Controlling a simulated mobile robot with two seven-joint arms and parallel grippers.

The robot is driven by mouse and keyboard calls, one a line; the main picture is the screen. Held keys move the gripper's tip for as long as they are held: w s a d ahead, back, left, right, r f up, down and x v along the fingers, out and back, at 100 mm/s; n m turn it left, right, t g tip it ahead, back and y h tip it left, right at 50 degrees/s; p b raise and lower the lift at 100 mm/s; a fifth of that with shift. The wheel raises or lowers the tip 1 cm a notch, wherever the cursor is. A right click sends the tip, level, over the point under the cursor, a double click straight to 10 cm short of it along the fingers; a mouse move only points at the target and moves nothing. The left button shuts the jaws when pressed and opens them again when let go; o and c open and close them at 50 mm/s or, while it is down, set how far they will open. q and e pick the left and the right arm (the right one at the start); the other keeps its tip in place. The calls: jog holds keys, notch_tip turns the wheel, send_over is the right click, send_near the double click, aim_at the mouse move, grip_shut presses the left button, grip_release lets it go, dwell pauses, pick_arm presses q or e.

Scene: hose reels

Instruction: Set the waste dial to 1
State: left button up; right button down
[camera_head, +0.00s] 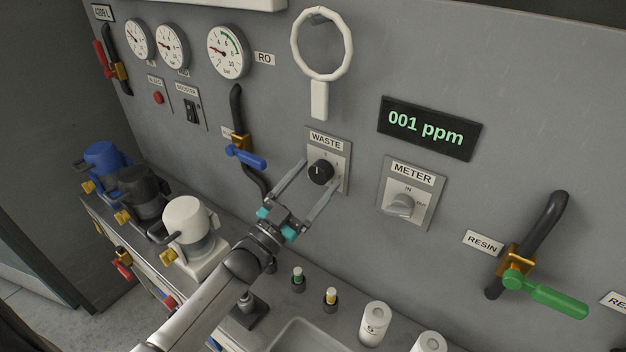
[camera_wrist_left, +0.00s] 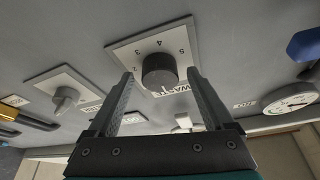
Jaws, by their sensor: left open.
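The waste dial (camera_head: 320,172) is a round black knob on a light plate under the label WASTE, on the grey wall panel. It shows larger in the left wrist view (camera_wrist_left: 159,72), with numbers such as 3, 4 and 5 on its plate and a white pointer mark on the knob, turned toward the WASTE label side. My left gripper (camera_head: 318,182) is open, its two fingers on either side of the knob; in the left wrist view the fingers (camera_wrist_left: 160,88) stand apart from it with gaps. Some plate numbers are hidden. My right gripper is not in view.
The METER switch (camera_head: 400,205) sits right of the dial, below the 001 ppm display (camera_head: 430,128). A blue-handled valve (camera_head: 246,156) is close on the left. A green-handled valve (camera_head: 545,295) is far right. Bottles and pumps stand on the counter below.

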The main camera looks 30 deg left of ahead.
pick_arm(q)
grip_shut()
dwell(0.7)
